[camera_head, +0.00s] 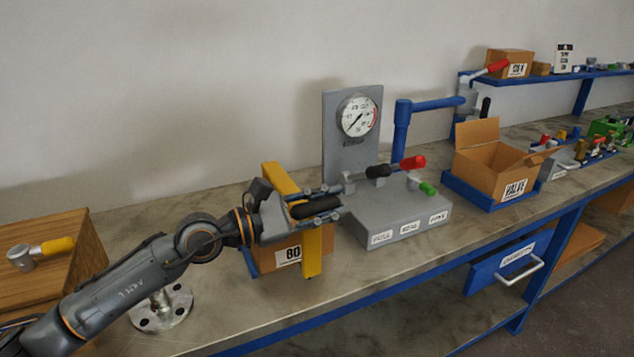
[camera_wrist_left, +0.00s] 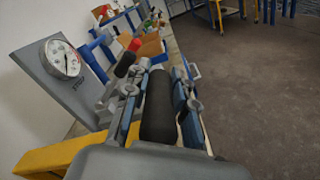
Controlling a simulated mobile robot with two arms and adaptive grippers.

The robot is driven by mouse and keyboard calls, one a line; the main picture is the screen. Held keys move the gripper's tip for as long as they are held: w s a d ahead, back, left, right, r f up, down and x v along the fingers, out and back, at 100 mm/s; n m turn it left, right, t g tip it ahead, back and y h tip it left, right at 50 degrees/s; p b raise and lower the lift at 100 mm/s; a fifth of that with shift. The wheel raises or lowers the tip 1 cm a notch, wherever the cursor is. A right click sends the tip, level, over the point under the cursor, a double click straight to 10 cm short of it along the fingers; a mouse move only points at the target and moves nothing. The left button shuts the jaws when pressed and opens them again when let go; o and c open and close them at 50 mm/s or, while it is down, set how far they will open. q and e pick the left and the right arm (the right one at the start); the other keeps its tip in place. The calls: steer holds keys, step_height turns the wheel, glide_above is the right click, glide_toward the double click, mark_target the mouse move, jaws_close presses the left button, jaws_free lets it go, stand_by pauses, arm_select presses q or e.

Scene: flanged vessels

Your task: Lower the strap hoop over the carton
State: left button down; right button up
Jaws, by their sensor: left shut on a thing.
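The yellow strap hoop (camera_head: 313,252) hangs at the cardboard carton (camera_head: 284,256) labelled 80. Its front leg passes down in front of the carton's face, and its upper bar slants up toward the wall. In the left wrist view a yellow part of the hoop (camera_wrist_left: 50,158) shows at the lower left. My left gripper (camera_head: 325,205) is shut on a black cylindrical grip (camera_wrist_left: 158,108) above the carton. The gripper hides the carton's top and part of the hoop, so I cannot tell how far down the hoop sits. My right gripper is not in view.
A grey gauge panel (camera_head: 340,150) and a control box (camera_head: 400,215) with coloured levers stand close to the right. A VALVE carton (camera_head: 490,165) is farther right. A wooden box (camera_head: 50,265) and a round metal flange (camera_head: 160,310) are at the left. The bench front edge is near.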

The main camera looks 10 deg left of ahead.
arm_select(q)
steer(key=shift+s+d+f, duration=0.1)
steer(key=shift+f, duration=0.35)
steer(key=shift+s+d+f, duration=0.1)
steer(key=shift+f, duration=0.3)
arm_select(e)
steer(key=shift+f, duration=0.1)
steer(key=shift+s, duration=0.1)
arm_select(q)
steer(key=c, duration=1.1)
jaws_free()
steer(key=shift+w+a+r, duration=0.1)
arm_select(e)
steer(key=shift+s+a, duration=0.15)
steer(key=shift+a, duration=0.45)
arm_select(q)
steer(key=v, duration=1.2)
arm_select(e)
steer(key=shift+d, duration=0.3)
